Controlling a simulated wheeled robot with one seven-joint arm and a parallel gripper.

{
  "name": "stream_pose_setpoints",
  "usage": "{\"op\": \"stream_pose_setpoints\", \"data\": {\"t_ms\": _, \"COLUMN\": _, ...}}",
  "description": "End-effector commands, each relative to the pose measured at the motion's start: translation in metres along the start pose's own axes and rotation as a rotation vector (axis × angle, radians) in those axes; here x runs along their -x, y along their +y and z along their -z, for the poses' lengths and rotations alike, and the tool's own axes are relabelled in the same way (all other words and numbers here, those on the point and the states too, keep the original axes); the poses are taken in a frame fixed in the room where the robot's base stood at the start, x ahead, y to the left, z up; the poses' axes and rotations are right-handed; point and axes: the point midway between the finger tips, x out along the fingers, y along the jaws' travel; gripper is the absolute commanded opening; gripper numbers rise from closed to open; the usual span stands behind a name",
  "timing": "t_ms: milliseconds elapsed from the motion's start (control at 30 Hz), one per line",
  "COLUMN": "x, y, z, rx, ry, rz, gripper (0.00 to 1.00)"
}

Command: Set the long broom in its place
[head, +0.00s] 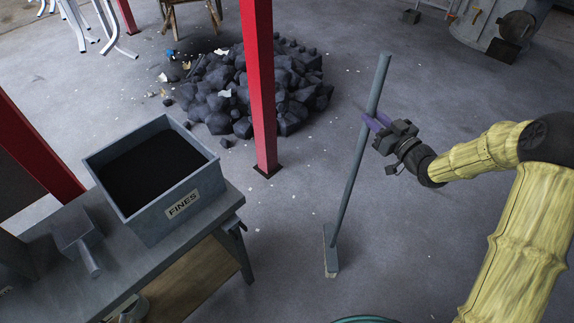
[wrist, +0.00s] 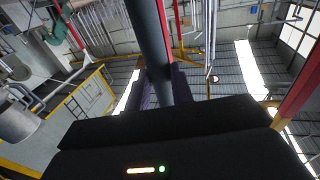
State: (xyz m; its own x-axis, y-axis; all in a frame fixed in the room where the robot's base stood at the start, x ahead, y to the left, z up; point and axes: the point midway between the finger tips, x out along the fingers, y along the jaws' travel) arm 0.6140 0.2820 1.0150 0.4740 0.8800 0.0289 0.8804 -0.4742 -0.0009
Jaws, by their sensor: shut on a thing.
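The long broom (head: 352,165) has a grey-blue handle and a block head (head: 330,250) with pale bristles. It stands nearly upright, its handle top leaning a little to the right, in the middle right of the head view. The head is at or close to the floor; I cannot tell if it touches. My gripper (head: 372,122) is shut on the upper part of the handle, with purple fingers around it. In the wrist view the handle (wrist: 152,45) runs up from between the fingers (wrist: 162,86). The broom's place is not identifiable in these frames.
A grey workbench (head: 215,215) at left carries a box labelled FINES (head: 185,190) and a scoop (head: 78,240). A red post (head: 259,85) stands before a pile of dark lumps (head: 215,95). Grey machinery (head: 490,25) is at the top right. Floor around the broom is clear.

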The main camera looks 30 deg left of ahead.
Motion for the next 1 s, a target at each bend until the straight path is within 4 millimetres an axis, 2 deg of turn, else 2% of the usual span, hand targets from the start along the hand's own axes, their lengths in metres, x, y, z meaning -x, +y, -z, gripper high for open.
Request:
{"op": "stream_pose_setpoints", "data": {"t_ms": 167, "x": 0.025, "y": 0.018, "z": -0.007, "rx": -0.004, "ry": -0.001, "rz": -0.056, "gripper": 0.0}}
{"op": "stream_pose_setpoints", "data": {"t_ms": 500, "x": 0.101, "y": 0.049, "z": -0.034, "rx": -0.001, "ry": 0.0, "rz": -0.249, "gripper": 0.0}}
{"op": "stream_pose_setpoints", "data": {"t_ms": 733, "x": 0.153, "y": 0.057, "z": -0.044, "rx": 0.004, "ry": 0.001, "rz": -0.415, "gripper": 0.0}}
{"op": "stream_pose_setpoints", "data": {"t_ms": 1000, "x": 0.209, "y": 0.055, "z": -0.047, "rx": 0.01, "ry": 0.002, "rz": -0.622, "gripper": 0.0}}
